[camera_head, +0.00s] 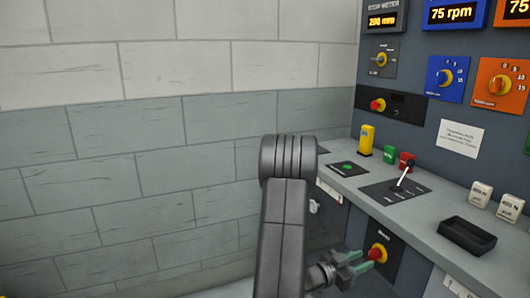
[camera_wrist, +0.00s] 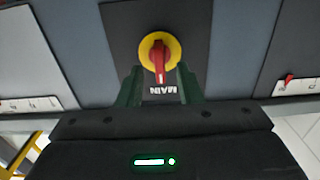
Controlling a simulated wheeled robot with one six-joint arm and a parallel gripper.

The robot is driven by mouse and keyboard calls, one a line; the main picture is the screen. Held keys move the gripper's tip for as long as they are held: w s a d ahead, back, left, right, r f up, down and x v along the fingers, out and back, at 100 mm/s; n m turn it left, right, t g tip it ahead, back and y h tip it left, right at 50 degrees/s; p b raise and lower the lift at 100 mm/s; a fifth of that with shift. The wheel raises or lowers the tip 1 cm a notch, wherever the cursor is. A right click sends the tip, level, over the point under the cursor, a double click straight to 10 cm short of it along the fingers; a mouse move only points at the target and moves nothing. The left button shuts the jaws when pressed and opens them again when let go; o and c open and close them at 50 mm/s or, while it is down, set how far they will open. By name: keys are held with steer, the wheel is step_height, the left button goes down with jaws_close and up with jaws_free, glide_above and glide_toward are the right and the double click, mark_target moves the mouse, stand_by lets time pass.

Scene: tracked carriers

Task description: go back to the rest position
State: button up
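My gripper (camera_head: 362,260) is low in front of the console's front panel in the head view. In the wrist view my gripper (camera_wrist: 159,72) has its two dark green fingers spread apart, with a clear gap on both sides of the switch handle, so it is open and holds nothing. The main switch (camera_wrist: 159,52), a red handle on a yellow disc over an upside-down "MAIN" label, lies straight ahead between the fingertips. The same main switch (camera_head: 379,253) shows just right of the fingers in the head view. Whether a fingertip touches the panel cannot be told.
The console top (camera_head: 345,182) juts out above my gripper and carries a lever (camera_head: 403,176), a black tray (camera_head: 466,236) and small coloured blocks. An upright panel with dials (camera_head: 445,78) stands behind. A grey block wall (camera_head: 150,150) fills the left.

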mark_target(368, 257)
steer(key=v, duration=1)
steer(key=x, duration=1.4)
steer(key=shift+d+b, duration=0.2)
steer(key=shift+b, duration=0.2)
steer(key=shift+a+f+m+b, duration=0.15)
steer(key=shift+m+b, duration=0.45)
steer(key=shift+m, duration=0.4)
steer(key=m+b, duration=0.2)
steer(key=m, duration=0.2)
steer(key=m+b, duration=0.2)
steer(key=m, duration=0.1)
steer(key=shift+m, duration=0.4)
steer(key=shift+r, duration=0.2)
steer(key=shift+m, duration=0.3)
steer(key=shift+a+r, duration=0.1)
